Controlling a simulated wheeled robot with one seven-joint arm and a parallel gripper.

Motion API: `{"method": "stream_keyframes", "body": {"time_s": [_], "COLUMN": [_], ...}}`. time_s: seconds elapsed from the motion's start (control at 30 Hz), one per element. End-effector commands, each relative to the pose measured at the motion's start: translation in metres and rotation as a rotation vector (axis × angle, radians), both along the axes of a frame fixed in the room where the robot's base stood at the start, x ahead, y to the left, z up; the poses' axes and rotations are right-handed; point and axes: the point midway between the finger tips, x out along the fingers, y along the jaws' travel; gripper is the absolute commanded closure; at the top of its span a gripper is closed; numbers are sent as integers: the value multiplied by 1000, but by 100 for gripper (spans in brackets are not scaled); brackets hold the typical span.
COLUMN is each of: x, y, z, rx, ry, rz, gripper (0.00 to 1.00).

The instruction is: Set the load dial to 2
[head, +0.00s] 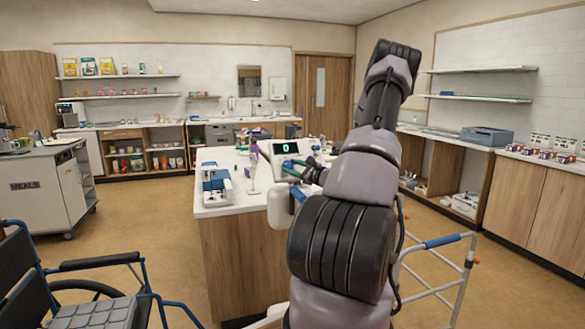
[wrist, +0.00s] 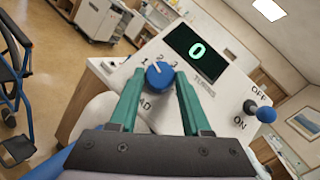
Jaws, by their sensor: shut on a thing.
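The blue load dial (wrist: 158,75) sits on the sloped white panel of a machine (wrist: 128,62) in the wrist view. Numbers stand around its upper side, and part of the word below it is hidden by my gripper. My gripper (wrist: 161,86) has its teal fingers on either side of the dial, shut on it. A pale mark shows at the dial's top edge, but I cannot tell exactly which number it points at. The display (wrist: 197,50) reads 0. In the head view the machine's display (head: 285,147) also reads 0, and my gripper (head: 296,167) covers the dial.
A blue-knobbed lever (wrist: 265,114) stands right of the dial by the ON and OFF labels. A white and blue device (head: 216,187) and other items share the counter (head: 232,211). A wheelchair (head: 95,290) is at lower left, a walker frame (head: 440,275) at right.

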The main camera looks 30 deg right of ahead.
Motion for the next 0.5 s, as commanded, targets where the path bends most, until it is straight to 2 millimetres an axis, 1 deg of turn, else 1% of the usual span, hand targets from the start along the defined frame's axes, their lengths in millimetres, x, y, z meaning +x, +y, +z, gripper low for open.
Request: {"method": "stream_keyframes", "body": {"time_s": [0.5], "x": [0], "y": [8], "z": [-3], "rx": [306], "ry": [-73], "rz": [-234], "gripper": [100]}}
